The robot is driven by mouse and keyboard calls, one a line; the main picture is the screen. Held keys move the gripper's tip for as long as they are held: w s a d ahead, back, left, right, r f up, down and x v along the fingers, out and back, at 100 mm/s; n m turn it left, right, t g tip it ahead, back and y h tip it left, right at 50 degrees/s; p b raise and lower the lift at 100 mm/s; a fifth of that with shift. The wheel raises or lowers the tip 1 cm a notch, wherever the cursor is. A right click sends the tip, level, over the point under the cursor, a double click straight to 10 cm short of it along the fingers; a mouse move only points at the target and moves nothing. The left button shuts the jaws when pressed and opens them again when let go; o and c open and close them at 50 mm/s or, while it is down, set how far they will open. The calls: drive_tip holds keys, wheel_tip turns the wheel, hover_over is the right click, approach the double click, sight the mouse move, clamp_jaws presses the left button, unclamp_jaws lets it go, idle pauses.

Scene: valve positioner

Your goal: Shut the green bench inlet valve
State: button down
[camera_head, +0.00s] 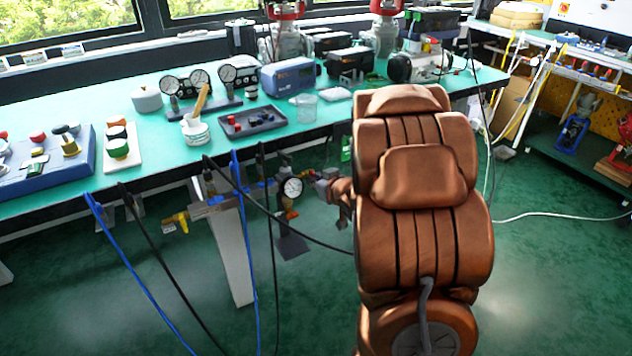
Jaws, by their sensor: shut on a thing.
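My gripper (328,184) is small and dark in the picture, at the end of my copper-coloured arm, below the front edge of the bench. It is shut on a part at the right end of the pipe assembly, right of a round white-faced gauge (293,187). The fingers and my wrist hide that part, so its colour and angle cannot be told. A small green piece (346,149) shows at the bench edge just above my gripper, partly behind my arm. I cannot tell whether it belongs to the green inlet valve.
The teal bench (105,116) carries gauges, a black tray (252,121) and a blue device (288,76). A yellow handle (177,221) sits lower left on the pipework. Blue and black hoses hang before the bench leg (236,262). The green floor is open at lower right.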

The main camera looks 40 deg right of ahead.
drive_tip(key=c, duration=1.2)
unclamp_jaws()
drive_tip(key=shift+c, duration=0.2)
wheel_tip(320, 180, up, 10)
drive_tip(key=shift+r, duration=0.1)
